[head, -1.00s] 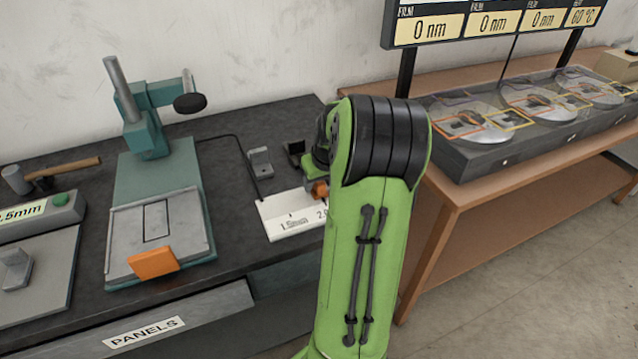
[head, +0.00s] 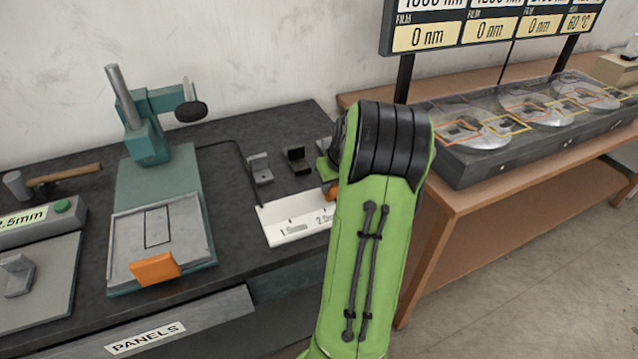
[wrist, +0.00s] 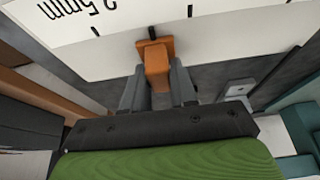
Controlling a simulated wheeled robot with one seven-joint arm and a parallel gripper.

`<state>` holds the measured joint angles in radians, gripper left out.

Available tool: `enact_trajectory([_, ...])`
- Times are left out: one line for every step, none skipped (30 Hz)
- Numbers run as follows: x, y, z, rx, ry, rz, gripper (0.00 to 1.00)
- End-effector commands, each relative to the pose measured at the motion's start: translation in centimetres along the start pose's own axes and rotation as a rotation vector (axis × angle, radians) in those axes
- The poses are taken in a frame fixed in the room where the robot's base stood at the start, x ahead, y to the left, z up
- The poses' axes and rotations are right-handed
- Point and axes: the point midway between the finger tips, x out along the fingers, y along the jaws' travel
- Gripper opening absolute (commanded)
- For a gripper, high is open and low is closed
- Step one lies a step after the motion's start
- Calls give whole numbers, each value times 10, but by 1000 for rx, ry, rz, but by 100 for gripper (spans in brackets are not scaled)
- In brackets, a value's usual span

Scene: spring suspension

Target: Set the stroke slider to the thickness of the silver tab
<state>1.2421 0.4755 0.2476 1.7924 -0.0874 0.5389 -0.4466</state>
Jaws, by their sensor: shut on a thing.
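My gripper (wrist: 158,90) is shut on the orange slider knob (wrist: 155,62), at the edge of the white scale (wrist: 125,50). The scale appears upside down in the wrist view, with a 2.5mm label left of the knob. A dark pointer on the knob lies between two scale ticks. In the head view the scale (head: 285,232) shows 1.5mm at left; my arm partly hides the label to its right, and the knob (head: 331,192) just shows. A silver tab (head: 17,275) stands on a grey plate at far left, below a readout (head: 22,217) that appears to show 2.5mm.
A grey bracket (head: 260,168) and a dark bracket (head: 297,160) stand behind the scale. A teal press (head: 155,175) with an orange handle (head: 155,268) stands left of it. A hammer (head: 60,177) lies at the back left. A brown bench (head: 465,205) is at right.

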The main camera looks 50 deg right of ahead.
Motion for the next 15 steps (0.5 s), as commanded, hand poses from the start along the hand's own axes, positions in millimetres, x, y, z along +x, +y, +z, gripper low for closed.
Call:
enact_trajectory([-3,14,-1,6,-1,2,0])
enact_trajectory([-3,21,-1,7,-1,2,0])
enact_trajectory([-4,30,-1,6,-1,2,0])
enact_trajectory([-3,36,-1,6,0,2,0])
enact_trajectory([-3,41,-1,5,0,2,0])
enact_trajectory([-3,47,-1,3,1,2,0])
enact_trajectory([-3,50,-1,2,0,2,0])
enact_trajectory([-2,53,-1,2,0,2,0])
enact_trajectory([-2,55,0,0,0,2,0])
enact_trajectory([-2,56,0,0,1,2,0])
enact_trajectory([-2,57,0,0,1,3,0])
enact_trajectory([-2,58,0,0,1,4,0])
enact_trajectory([-2,58,0,0,2,5,0])
enact_trajectory([-2,58,0,0,2,5,0])
enact_trajectory([-2,58,0,1,2,6,0])
